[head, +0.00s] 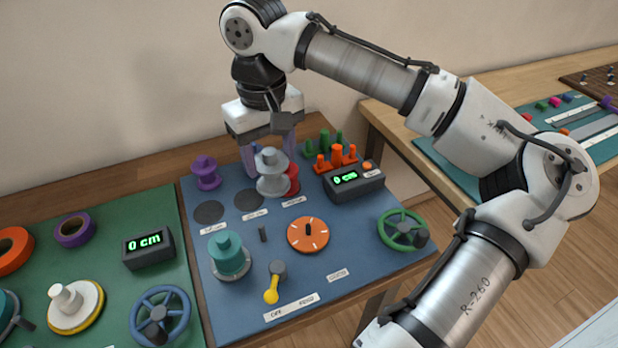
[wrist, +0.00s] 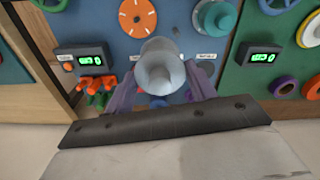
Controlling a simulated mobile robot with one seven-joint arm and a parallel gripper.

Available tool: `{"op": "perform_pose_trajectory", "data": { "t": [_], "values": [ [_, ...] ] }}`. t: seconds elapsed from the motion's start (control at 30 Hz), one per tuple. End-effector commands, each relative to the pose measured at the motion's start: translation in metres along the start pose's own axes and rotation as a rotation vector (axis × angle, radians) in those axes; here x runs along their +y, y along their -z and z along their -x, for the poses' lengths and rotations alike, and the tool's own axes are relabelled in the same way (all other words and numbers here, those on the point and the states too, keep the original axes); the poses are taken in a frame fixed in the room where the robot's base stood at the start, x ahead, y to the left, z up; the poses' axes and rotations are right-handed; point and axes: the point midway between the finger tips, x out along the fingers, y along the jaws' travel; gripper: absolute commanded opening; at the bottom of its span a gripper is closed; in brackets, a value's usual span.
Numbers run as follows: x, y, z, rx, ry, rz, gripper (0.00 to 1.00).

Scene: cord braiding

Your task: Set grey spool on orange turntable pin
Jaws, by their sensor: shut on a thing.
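The grey spool (head: 272,181) is held upright between the two purple fingers of my gripper (head: 270,156), above the back of the blue board. In the wrist view the grey spool (wrist: 160,68) fills the space between the fingers of my gripper (wrist: 161,88). The orange turntable (head: 296,240) lies flat on the blue board, in front and to the right of the spool, with white marks and a small dark pin at its centre. The orange turntable (wrist: 128,22) also shows at the top of the wrist view, apart from the spool.
A red spool (head: 293,181) stands close behind the grey one, partly hidden. A purple spool (head: 206,174) stands at the back left. A teal spool (head: 226,249), a yellow lever (head: 271,291), a green handwheel (head: 402,229) and a counter box (head: 352,184) surround the turntable.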

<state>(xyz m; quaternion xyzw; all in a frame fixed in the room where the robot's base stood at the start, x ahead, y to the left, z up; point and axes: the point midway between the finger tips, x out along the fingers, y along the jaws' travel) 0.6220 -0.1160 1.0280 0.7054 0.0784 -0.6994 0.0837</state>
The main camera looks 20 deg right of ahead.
Motion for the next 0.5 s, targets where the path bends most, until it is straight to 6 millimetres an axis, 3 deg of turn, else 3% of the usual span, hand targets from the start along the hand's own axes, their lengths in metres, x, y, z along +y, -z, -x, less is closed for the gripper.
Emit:
{"op": "perform_pose_trajectory", "data": {
  "t": [0.03, 0.2, 0.5],
  "values": [
    [0.013, -0.012, -0.010, -0.004, -0.002, -0.048, 0.35],
    [0.036, -0.038, -0.029, -0.007, 0.004, -0.154, 0.35],
    [0.044, -0.049, -0.044, -0.008, 0.008, -0.198, 0.35]
  ]
}}
